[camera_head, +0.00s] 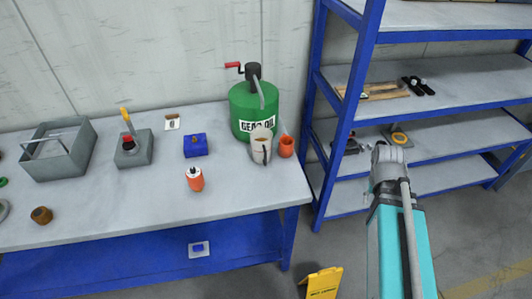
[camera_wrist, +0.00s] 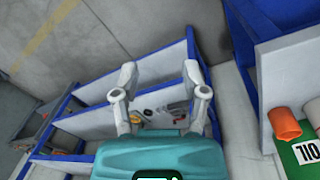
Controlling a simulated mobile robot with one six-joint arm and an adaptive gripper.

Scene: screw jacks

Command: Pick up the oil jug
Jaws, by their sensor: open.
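The oil jug (camera_head: 261,147) looks like a pale, cream-coloured jug with a dark handle. It stands at the right end of the workbench, in front of a green drum (camera_head: 252,105) labelled GEAR OIL and next to an orange cup (camera_head: 286,147). In the wrist view, part of the pale jug (camera_wrist: 306,112) shows at the right edge beside the orange cup (camera_wrist: 284,122) and the green drum (camera_wrist: 300,151). My gripper (camera_wrist: 159,73) is open and empty, its fingers spread over the shelf area, well apart from the jug. In the head view its fingers cannot be made out.
The blue-framed workbench (camera_head: 100,205) also holds a grey bin (camera_head: 60,148), a blue block (camera_head: 195,145) and a red-orange bottle (camera_head: 194,179). A blue shelf rack (camera_head: 345,110) stands right of it. A yellow floor sign (camera_head: 323,284) stands near the bench's front.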

